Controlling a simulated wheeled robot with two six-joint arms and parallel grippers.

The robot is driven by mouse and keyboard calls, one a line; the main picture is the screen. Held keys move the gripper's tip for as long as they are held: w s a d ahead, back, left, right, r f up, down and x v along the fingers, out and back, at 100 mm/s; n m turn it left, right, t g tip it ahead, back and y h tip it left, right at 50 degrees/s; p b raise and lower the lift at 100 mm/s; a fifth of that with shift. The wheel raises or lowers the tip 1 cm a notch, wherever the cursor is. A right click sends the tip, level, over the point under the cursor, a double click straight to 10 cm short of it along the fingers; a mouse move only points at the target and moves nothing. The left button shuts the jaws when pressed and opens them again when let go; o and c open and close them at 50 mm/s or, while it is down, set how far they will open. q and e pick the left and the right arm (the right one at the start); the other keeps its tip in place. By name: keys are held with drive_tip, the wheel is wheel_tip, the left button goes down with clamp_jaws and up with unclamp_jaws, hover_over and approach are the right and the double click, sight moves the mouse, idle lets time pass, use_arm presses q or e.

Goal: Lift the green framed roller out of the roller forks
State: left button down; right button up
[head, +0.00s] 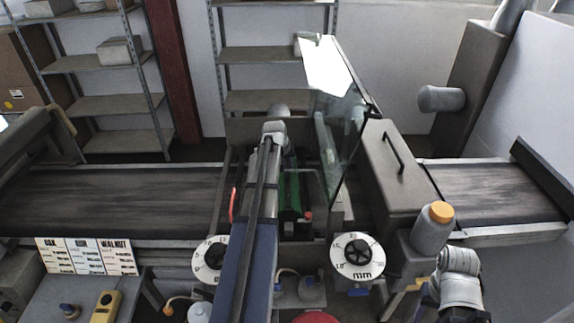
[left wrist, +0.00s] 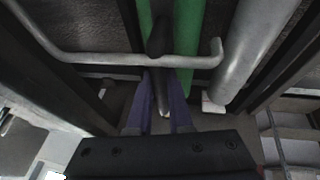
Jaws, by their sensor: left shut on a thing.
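The green framed roller (head: 291,196) lies in the machine opening between the two belt sections, partly hidden by my left arm in the head view. In the left wrist view, the green roller (left wrist: 188,35) runs at the top, behind a bent grey frame rod (left wrist: 115,58). My left gripper (left wrist: 164,88) has its purple fingers shut around the dark handle (left wrist: 160,40) of that frame. The roller still appears down among the machine parts; the forks themselves are not clear. In the head view my left arm hides the grip.
A glass guard (head: 340,135) stands raised just right of the roller opening. A dark housing (head: 393,175) is beyond it. Two white dials (head: 357,256) sit in front. A grey bottle with an orange cap (head: 434,225) stands at the right. A grey cylinder (left wrist: 240,55) lies beside the green roller.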

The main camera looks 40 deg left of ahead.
use_arm(q)
drive_tip(key=shift+r, duration=0.2)
drive_tip(key=shift+r+p, duration=3.8)
drive_tip(key=shift+p, duration=0.1)
drive_tip(key=shift+r, duration=0.1)
wheel_tip(320, 180, up, 3)
drive_tip(key=p, duration=0.3)
